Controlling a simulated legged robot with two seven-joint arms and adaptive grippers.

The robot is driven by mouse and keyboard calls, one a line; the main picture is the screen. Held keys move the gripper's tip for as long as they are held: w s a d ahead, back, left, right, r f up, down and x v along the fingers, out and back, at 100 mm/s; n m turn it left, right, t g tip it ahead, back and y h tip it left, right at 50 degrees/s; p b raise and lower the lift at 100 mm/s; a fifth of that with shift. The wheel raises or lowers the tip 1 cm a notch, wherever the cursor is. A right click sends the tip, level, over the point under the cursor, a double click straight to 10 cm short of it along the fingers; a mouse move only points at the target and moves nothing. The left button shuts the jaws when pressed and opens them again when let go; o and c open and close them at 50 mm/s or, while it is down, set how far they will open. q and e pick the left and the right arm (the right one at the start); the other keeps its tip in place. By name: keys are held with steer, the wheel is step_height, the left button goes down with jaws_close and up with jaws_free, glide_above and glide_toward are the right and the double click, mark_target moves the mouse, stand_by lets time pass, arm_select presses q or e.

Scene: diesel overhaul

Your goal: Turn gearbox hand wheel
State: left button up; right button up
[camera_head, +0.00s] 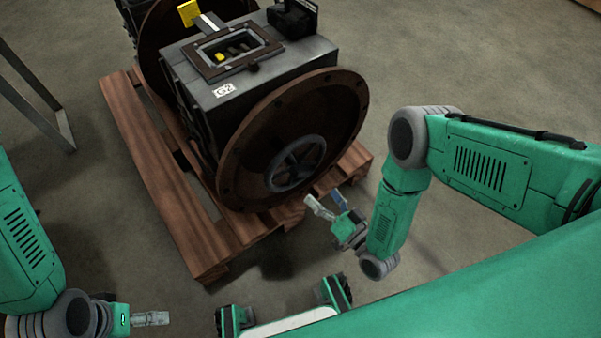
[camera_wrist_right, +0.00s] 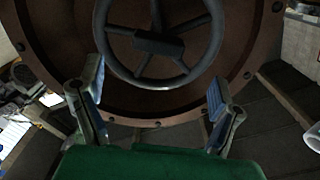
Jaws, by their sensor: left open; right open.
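The gearbox (camera_head: 235,70) is a dark grey box marked G2 with a large round brown flange (camera_head: 312,120) on its near side. The spoked grey hand wheel (camera_head: 296,163) sits low on that flange. It also shows at the top of the right wrist view (camera_wrist_right: 158,42), its top cut off by the frame edge. My right gripper (camera_head: 326,203) is open, below and to the right of the wheel, apart from it. In the right wrist view its two fingers (camera_wrist_right: 155,97) are spread below the wheel with nothing between them. My left gripper (camera_head: 150,318) is open at the bottom left, far from the wheel.
The gearbox rests on a wooden pallet (camera_head: 165,185), whose slats reach out below the flange. A metal frame leg (camera_head: 62,128) stands at the left. The concrete floor (camera_head: 440,55) is clear behind and to the right.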

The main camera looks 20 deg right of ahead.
mark_target(305, 175)
steer(key=b+x, duration=0.2)
steer(key=x, duration=0.7)
steer(key=shift+d+f, duration=0.1)
steer(key=shift+f, duration=0.05)
steer(key=shift+w+a, duration=0.2)
steer(key=shift+w, duration=0.2)
steer(key=shift+d, duration=0.1)
steer(key=shift+c, duration=0.4)
steer(key=shift+d, duration=0.1)
steer(key=c, duration=1.6)
